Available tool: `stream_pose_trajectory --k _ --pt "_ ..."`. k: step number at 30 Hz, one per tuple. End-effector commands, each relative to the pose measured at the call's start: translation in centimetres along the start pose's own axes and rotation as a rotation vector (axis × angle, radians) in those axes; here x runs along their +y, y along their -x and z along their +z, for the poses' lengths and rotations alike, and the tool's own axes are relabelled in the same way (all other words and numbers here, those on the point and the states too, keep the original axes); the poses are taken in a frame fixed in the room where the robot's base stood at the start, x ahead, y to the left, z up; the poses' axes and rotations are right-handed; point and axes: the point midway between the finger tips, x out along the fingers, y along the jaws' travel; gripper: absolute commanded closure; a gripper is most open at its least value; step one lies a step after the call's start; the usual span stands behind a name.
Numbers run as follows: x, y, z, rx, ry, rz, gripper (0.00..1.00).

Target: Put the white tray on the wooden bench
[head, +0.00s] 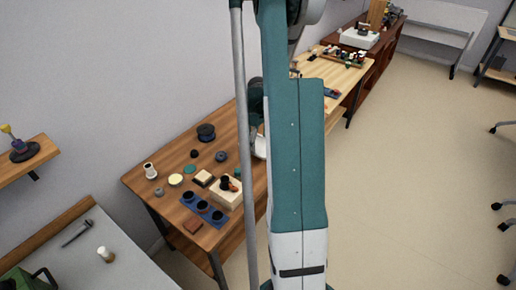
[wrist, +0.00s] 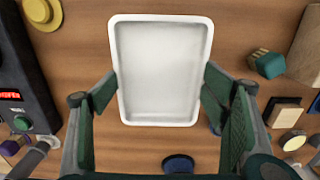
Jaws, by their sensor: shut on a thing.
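The white tray (wrist: 160,20) is a shallow rectangle with a raised rim, in the middle of the wrist view, and it looks empty. My gripper (wrist: 161,84) is shut on it, with green fingers against its left and right sides. Brown wood shows below the tray; I cannot tell whether the tray touches it. In the head view a wooden-topped bench (head: 167,200) stands left of my arm. A small white patch beside my arm there may be the tray. My arm hides most of the gripper in that view.
In the wrist view a dark device with a red display (wrist: 22,95) is at left, a yellow disc (wrist: 30,13) at upper left, a dark blue disc (wrist: 178,163) below the tray, and several small blocks at right. A lighter bench (head: 345,80) stands farther back.

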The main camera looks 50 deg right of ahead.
Motion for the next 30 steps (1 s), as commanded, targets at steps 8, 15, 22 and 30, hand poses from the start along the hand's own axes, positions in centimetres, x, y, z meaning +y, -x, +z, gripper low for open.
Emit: stream_pose_trajectory --k 8,15,22,30 --pt "0.0 -1.9 0.0 0.000 0.000 0.000 0.41" --pt "0.0 -3.7 0.0 0.000 0.000 0.000 0.41" --pt "0.0 -3.7 0.0 0.000 0.000 0.000 0.41" --pt "0.0 -4.1 0.0 0.000 0.000 0.000 0.25"
